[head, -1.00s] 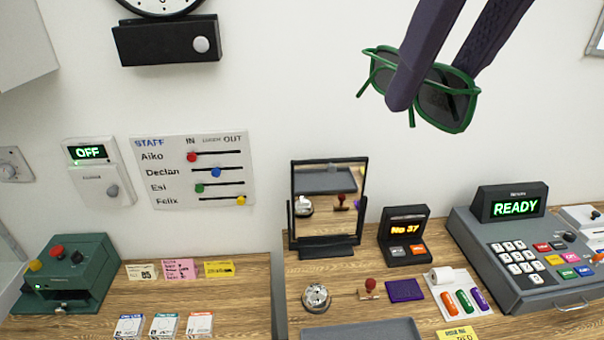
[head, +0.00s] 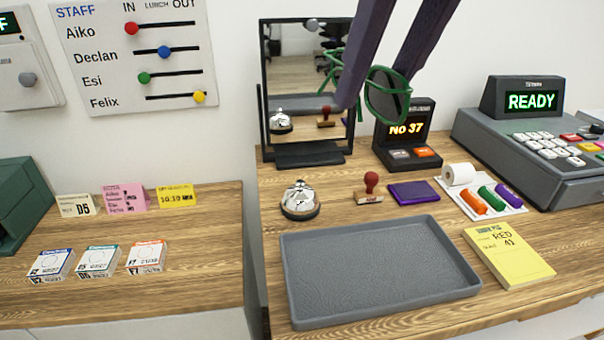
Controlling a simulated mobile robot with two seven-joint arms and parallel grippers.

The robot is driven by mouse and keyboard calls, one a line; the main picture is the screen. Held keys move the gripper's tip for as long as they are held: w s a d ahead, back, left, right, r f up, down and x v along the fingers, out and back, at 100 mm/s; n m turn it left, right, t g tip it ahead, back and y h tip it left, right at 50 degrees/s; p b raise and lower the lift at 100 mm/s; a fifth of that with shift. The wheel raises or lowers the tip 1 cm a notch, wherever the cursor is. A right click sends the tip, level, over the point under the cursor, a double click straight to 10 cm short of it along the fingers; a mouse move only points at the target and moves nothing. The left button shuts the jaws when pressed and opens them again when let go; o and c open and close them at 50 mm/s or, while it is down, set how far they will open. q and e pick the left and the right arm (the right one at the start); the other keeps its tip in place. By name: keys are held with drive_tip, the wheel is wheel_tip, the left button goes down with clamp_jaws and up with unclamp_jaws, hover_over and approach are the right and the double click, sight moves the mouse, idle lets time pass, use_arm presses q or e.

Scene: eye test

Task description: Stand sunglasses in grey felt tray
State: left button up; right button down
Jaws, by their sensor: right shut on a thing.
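The sunglasses (head: 388,103) have a green frame and dark lenses. My right gripper (head: 372,98) comes in from the top with dark purple fingers and is shut on them. It holds them in the air, in front of the mirror and the number display in the picture. The grey felt tray (head: 290,300) lies on the wooden counter at the lower middle, empty, with a low rim. The sunglasses are above and beyond it in the picture, apart from it. My left gripper is not in view.
Behind the tray stand a bell (head: 300,203), a stamp (head: 370,190) and a purple ink pad (head: 413,193). A yellow pad (head: 510,258) lies right of the tray. A mirror (head: 304,152), a number display (head: 408,135) and a cash register (head: 540,135) stand further back.

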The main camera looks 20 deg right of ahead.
drive_tip(key=w+d+f+m+h, duration=0.1)
drive_tip(key=w+d+f+m, duration=0.1)
drive_tip(key=d+f, duration=0.5)
drive_tip(key=b, duration=0.3)
approach(361, 281)
drive_tip(key=shift+w+d+r+g, duration=0.1)
drive_tip(key=shift+w+g, duration=0.05)
drive_tip(key=shift+w, duration=0.4)
drive_tip(key=shift+w+d+g, duration=0.1)
drive_tip(key=shift+w+g, duration=0.05)
drive_tip(key=shift+w, duration=0.4)
use_arm(q)
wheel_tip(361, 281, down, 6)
drive_tip(key=shift+b, duration=0.4)
use_arm(e)
drive_tip(key=shift+f, duration=2.25)
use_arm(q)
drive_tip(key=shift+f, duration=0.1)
use_arm(e)
drive_tip(key=shift+f, duration=0.15)
drive_tip(key=shift+c, duration=2.3)
unclamp_jaws()
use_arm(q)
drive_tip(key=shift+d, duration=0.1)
